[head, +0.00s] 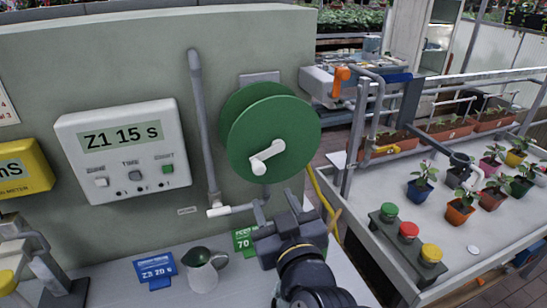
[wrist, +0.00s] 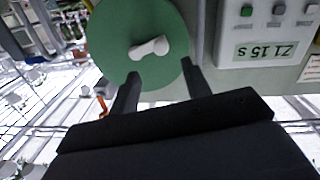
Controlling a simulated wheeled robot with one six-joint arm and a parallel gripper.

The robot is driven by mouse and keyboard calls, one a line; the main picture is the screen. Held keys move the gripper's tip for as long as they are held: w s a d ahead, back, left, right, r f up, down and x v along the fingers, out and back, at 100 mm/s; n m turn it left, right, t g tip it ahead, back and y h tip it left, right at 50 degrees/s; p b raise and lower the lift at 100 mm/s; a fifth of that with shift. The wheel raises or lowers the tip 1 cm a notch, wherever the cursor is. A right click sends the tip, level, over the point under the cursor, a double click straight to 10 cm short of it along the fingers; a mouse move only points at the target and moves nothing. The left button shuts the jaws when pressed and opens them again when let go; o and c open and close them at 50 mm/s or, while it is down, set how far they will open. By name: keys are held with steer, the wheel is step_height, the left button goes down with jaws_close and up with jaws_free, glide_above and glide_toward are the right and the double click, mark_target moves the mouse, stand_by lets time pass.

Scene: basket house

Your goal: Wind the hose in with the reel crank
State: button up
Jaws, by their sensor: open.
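The green hose reel (head: 250,128) is mounted on the grey-green panel, with a white crank (head: 267,157) on its face. The crank handle points down and to the left in the head view. In the wrist view the reel (wrist: 110,40) fills the top middle, and its crank (wrist: 150,47) lies beyond my fingertips. My gripper (head: 283,207) is open and empty, below the reel and apart from the crank. Its two dark fingers show in the wrist view (wrist: 160,80). A yellow hose (head: 322,200) hangs at the panel's right edge; its lower end is hidden.
A grey pipe with a white lever (head: 220,211) stands left of the reel. A timer box (head: 125,150) is left. A plant bench (head: 470,225) stands right.

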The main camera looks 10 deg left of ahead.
mark_target(260, 171)
steer(key=shift+p+x, duration=0.85)
steer(key=shift+x, duration=4.5)
steer(key=shift+r, duration=0.15)
jaws_close()
